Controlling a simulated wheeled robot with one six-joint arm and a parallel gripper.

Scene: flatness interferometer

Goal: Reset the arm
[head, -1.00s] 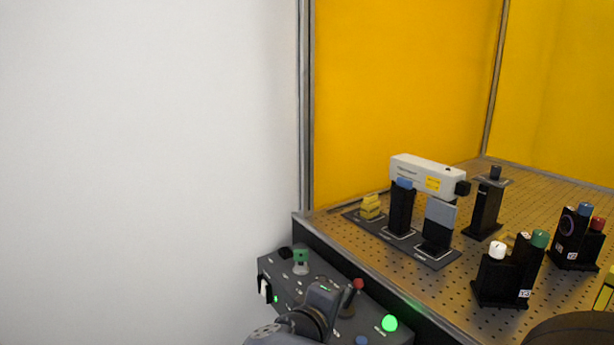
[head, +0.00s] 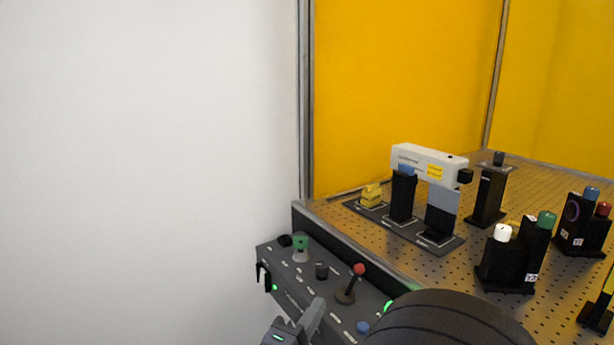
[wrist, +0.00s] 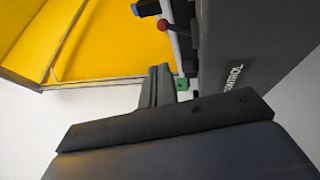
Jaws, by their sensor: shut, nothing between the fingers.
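My gripper (head: 300,325) shows at the bottom of the head view, in front of the near side of the dark control panel (head: 300,272). Its fingers are together with nothing between them. The fingers also show in the wrist view (wrist: 157,84), where they point toward the panel's edge. My dark rounded arm link (head: 450,320) covers the bottom right of the head view and hides part of the panel. In the wrist view the red-topped lever (wrist: 165,25) and the green knob (wrist: 182,85) are beyond the fingers.
The panel carries a green knob (head: 300,243), a red-topped lever (head: 351,283), a blue button (head: 363,327) and a partly hidden green lamp (head: 388,306). Behind stands a perforated optical table (head: 380,240) with a white laser (head: 425,163) and several black mounts. A white wall (head: 150,170) is left.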

